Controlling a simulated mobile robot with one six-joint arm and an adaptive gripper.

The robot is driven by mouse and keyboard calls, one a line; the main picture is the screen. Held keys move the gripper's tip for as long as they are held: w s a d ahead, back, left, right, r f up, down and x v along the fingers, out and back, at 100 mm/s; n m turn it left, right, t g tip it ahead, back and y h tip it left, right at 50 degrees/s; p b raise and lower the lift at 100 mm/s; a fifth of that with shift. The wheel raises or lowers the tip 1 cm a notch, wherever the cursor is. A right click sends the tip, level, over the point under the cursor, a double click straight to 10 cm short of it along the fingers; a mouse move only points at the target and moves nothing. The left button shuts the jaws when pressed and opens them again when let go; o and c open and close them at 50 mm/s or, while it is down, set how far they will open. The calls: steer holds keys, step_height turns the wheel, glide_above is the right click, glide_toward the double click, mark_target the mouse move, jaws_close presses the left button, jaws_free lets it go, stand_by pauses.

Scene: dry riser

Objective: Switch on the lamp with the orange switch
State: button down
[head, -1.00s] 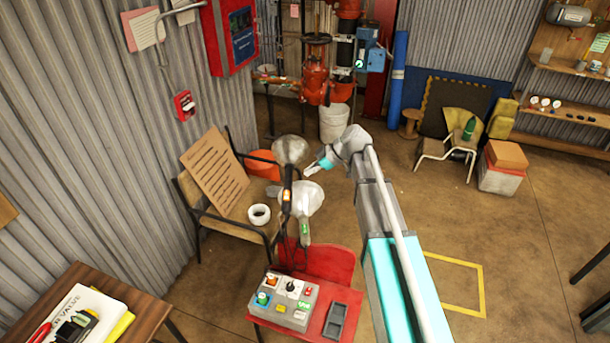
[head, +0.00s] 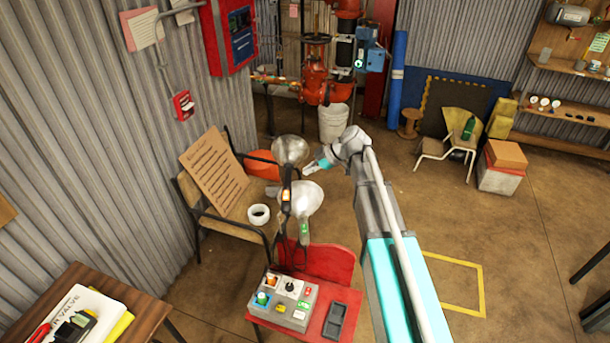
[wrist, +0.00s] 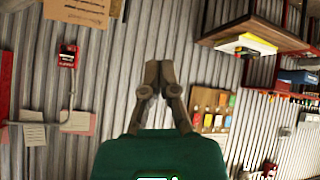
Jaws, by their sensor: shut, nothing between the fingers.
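Two lamps with grey metal shades stand close together in the head view. The farther lamp (head: 290,150) has a dark handle below its shade with an orange switch (head: 286,196). The nearer lamp (head: 302,198) has a pale shade and a green switch (head: 304,230). My gripper (head: 310,168) is shut and empty, just right of the farther shade and above the nearer one in the picture. I cannot tell whether it touches either. In the wrist view my gripper (wrist: 158,72) shows with its fingers together, and no lamp is visible there.
A control box (head: 283,300) and a dark tray (head: 335,320) sit on a red surface below the lamps. A bench (head: 240,232) with a cardboard sheet and white tape roll is at left. A wooden table (head: 120,295) is at front left.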

steer(key=b, duration=0.7)
glide_above(286, 195)
steer(key=d, duration=0.1)
step_height(286, 195, down, 7)
steer(key=shift+d+f, duration=0.1)
steer(key=shift+w+f+b, duration=0.2)
steer(key=shift+f+b, duration=0.6)
steer(key=shift+w+f+b, duration=0.15)
steer(key=shift+f+b, duration=0.6)
steer(key=shift+f, duration=0.05)
